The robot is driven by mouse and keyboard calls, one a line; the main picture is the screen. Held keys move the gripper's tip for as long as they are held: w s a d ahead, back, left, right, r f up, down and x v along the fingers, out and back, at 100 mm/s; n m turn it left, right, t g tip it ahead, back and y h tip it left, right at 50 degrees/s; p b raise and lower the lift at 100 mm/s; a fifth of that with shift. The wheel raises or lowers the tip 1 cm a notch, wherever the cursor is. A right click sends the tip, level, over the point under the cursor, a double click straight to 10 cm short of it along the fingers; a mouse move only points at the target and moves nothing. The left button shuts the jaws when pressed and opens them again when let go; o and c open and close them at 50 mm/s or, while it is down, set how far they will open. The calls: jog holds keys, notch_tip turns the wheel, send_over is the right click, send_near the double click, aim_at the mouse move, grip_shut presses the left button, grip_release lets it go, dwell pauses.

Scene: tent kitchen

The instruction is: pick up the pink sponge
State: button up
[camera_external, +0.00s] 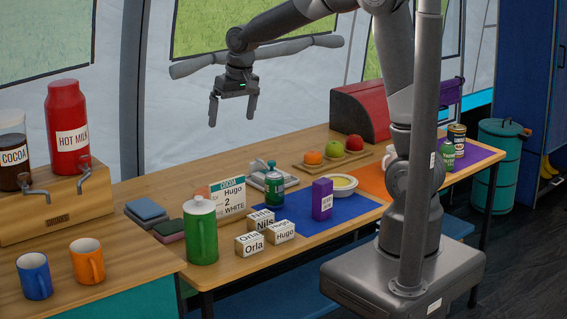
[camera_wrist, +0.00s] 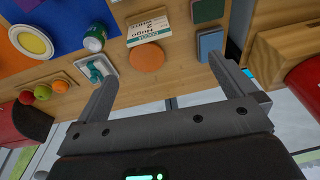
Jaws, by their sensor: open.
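I cannot make out a clearly pink sponge. One stack of flat pads (camera_external: 169,230), dark green on top with a reddish layer below, lies on the counter left of the green jug; it also shows at the top of the wrist view (camera_wrist: 208,10). A blue-grey stack (camera_external: 147,211) lies beside it, also in the wrist view (camera_wrist: 210,45). A flat round orange-brown piece (camera_wrist: 147,57) lies by the cocoa sign in the wrist view. My gripper (camera_external: 232,117) is open and empty, high above the counter, fingers pointing down; its fingers frame the wrist view (camera_wrist: 163,66).
Fruit (camera_external: 334,149) sits on a board behind.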

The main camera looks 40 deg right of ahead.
jog(key=w+a+f+g, duration=0.1)
jog(key=w+a+f, duration=0.4)
jog(key=a+f, duration=0.2)
jog(key=g, duration=0.1)
send_over(172, 226)
notch_tip(172, 226, down, 14)
jog(key=r, duration=0.1)
jog(key=shift+h, duration=0.3)
notch_tip(172, 226, down, 10)
jog(key=shift+w+f, duration=0.1)
jog(key=shift+f, duration=0.15)
jog(key=c, duration=0.8)
jog(key=shift+r, duration=0.1)
